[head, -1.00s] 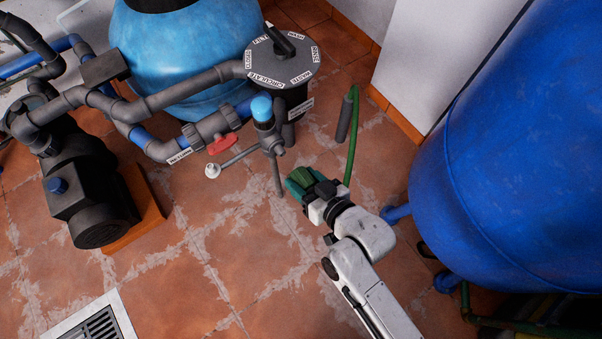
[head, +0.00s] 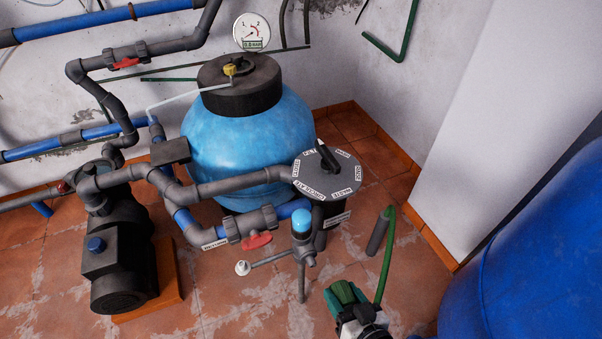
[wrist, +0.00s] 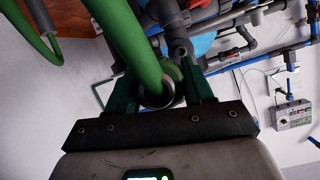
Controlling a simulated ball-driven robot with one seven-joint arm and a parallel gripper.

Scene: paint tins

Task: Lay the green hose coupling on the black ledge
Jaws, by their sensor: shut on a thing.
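My gripper (head: 345,297) is low in the head view, right of centre, shut on the green hose coupling (head: 342,291), whose bright green top shows between the dark green fingers. In the wrist view, my gripper (wrist: 172,88) has a finger on each side of a green tube-shaped part (wrist: 135,45), which ends in a dark ring between them. I cannot clearly pick out the black ledge in either view.
A black valve with a round grey lid (head: 328,176) and a blue tank (head: 248,145) stand behind my gripper. A green hose with a grey grip (head: 377,236) rises close by. A large blue tank (head: 530,250) is at right. Pump (head: 115,250) at left.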

